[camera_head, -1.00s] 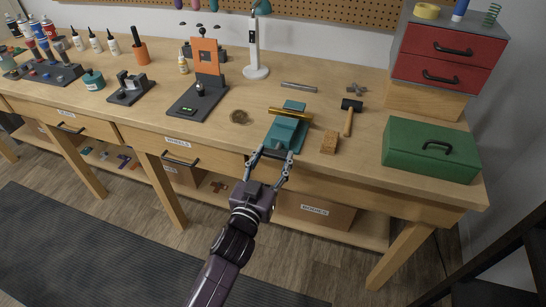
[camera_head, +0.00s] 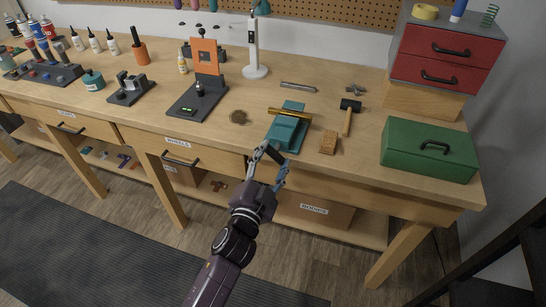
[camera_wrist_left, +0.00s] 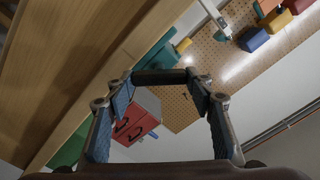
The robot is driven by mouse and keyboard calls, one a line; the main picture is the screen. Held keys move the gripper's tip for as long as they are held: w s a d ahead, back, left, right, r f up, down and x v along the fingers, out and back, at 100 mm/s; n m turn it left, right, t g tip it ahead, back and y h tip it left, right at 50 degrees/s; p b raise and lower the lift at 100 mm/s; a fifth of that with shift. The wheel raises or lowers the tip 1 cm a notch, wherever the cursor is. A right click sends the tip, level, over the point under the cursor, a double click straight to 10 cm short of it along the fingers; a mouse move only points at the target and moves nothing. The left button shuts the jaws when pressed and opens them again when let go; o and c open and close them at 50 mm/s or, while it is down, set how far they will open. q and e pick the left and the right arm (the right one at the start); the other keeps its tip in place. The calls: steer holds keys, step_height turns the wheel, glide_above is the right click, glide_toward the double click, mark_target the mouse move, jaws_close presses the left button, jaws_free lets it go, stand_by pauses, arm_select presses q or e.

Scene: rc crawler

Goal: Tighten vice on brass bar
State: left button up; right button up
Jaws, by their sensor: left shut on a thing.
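The teal vice (camera_head: 284,132) stands at the front edge of the wooden workbench. The brass bar (camera_head: 290,112) lies across its top, between the jaws; I cannot tell how tightly it sits. My left gripper (camera_head: 274,155) is at the front of the vice, just off the bench edge, with its fingers tilted. In the left wrist view the fingertips are shut on the ends of a dark bar, the vice handle (camera_wrist_left: 160,76). The teal vice body (camera_wrist_left: 154,60) shows behind it. My right gripper is not in view.
A green toolbox (camera_head: 430,150) stands further right.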

arm_select(q)
steer(key=m, duration=0.5)
steer(key=shift+f+m, duration=0.15)
steer(key=shift+m, duration=0.15)
steer(key=m, duration=0.5)
steer(key=m+p, duration=0.1)
steer(key=m, duration=0.4)
steer(key=shift+f+m, duration=0.15)
steer(key=shift+m, duration=0.25)
steer(key=m+p, duration=0.1)
steer(key=m, duration=0.3)
steer(key=shift+f+m, duration=0.1)
steer(key=shift+m, duration=0.3)
steer(key=o, duration=1.2)
steer(key=shift+c, duration=0.2)
steer(key=shift+s+a, duration=0.1)
